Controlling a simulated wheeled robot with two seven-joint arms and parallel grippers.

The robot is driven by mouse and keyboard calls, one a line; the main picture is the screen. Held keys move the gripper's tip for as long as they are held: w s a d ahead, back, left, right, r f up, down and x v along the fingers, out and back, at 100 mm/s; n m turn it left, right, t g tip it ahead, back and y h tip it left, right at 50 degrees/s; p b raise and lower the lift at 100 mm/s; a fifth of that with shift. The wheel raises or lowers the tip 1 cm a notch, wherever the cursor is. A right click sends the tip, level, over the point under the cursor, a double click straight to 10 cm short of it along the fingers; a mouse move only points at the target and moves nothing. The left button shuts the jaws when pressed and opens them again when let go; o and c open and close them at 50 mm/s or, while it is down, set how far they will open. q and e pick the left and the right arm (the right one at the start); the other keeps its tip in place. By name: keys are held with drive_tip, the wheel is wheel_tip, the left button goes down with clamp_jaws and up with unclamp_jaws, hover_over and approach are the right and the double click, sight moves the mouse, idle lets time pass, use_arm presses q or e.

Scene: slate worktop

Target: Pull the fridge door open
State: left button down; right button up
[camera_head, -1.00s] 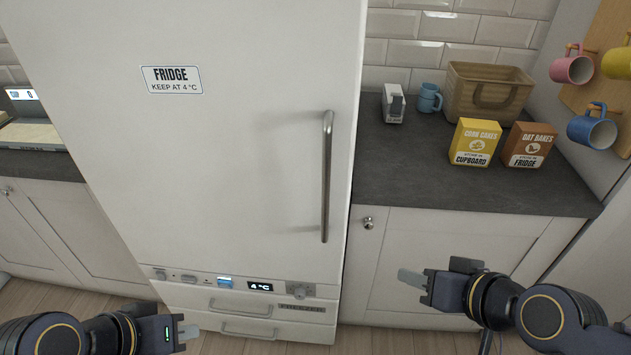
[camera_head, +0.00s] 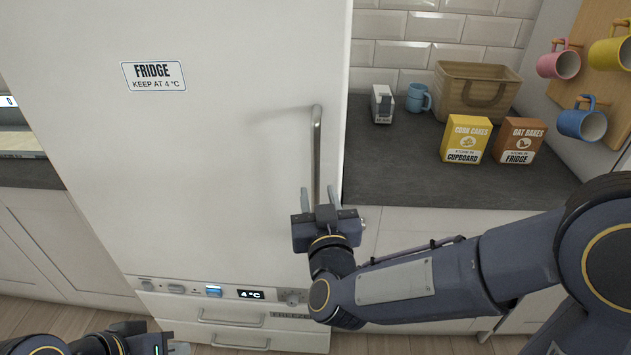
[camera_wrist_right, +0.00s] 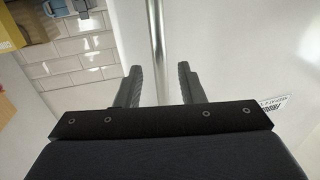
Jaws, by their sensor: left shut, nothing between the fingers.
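The white fridge door (camera_head: 220,160) is shut, with a FRIDGE label at its upper left. Its long vertical metal handle (camera_head: 316,150) runs along the door's right side; my right gripper hides the lower part. My right gripper (camera_head: 320,196) is open, its two fingertips on either side of the handle in the picture. In the right wrist view the handle (camera_wrist_right: 156,50) passes between the spread fingers (camera_wrist_right: 160,82); I cannot tell whether they touch it. My left gripper (camera_head: 180,349) is shut and empty at the bottom left, away from the door.
Mugs hang at the right wall. Freezer drawers (camera_head: 235,318) lie below the door.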

sight(316, 186)
drive_tip(key=w, duration=0.5)
drive_tip(key=shift+a, duration=0.3)
clamp_jaws()
